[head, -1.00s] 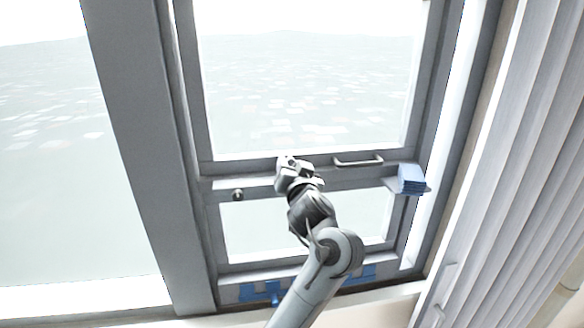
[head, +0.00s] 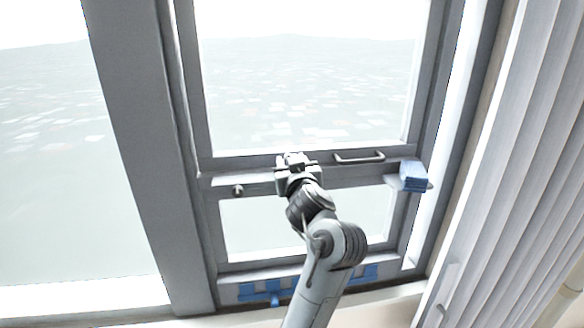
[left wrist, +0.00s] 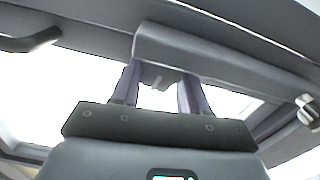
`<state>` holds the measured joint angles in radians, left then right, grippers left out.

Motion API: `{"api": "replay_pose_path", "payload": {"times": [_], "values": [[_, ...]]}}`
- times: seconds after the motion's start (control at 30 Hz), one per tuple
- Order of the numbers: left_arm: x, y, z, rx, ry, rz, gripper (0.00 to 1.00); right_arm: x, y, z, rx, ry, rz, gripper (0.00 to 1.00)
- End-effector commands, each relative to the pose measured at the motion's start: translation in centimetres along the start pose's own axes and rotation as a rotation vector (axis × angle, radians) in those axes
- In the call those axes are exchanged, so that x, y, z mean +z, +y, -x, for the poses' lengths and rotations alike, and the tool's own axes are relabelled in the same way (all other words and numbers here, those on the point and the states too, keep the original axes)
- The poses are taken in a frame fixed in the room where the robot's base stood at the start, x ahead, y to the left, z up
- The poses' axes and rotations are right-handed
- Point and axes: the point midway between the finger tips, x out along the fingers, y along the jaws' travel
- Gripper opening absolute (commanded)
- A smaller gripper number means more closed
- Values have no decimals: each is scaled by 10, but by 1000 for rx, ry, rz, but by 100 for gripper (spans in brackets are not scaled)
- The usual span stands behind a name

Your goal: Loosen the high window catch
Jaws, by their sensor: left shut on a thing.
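The window catch sits at the middle rail (head: 222,181) of the window, mostly hidden by my gripper in the head view. In the left wrist view a small grey piece of the catch (left wrist: 156,79) shows between my two purple-grey fingers, below a larger grey block (left wrist: 220,58). My left gripper (head: 292,160) is at the rail, just left of the bar handle, and is shut on the catch; it also shows in the left wrist view (left wrist: 157,92). The fingertips are partly hidden by the grey block. My right gripper is not in view.
A bar handle (head: 358,158) is on the rail to the right. A round knob (head: 238,191) is at the left. A blue stack (head: 413,176) rests on a small ledge at the right. Blue pieces (head: 262,290) lie along the bottom frame. Pale blinds (head: 520,150) hang at the right.

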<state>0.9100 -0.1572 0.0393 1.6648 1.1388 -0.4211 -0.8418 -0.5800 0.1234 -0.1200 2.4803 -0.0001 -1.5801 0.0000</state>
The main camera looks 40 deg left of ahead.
Motion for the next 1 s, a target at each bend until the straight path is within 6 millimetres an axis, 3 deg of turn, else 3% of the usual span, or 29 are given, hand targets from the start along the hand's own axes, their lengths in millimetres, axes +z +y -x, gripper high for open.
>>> {"api": "replay_pose_path", "payload": {"times": [0.4, 0.93, 0.97, 1.0], "values": [[0, -1, 0, 2, 2, 196, 14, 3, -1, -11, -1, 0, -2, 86], [-1, -1, 0, 2, 2, 223, 14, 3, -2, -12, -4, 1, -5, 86], [-1, -1, 0, 2, 2, 223, 49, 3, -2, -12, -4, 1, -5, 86], [-1, -1, 0, 2, 2, 222, 55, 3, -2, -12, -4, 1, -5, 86]]}}
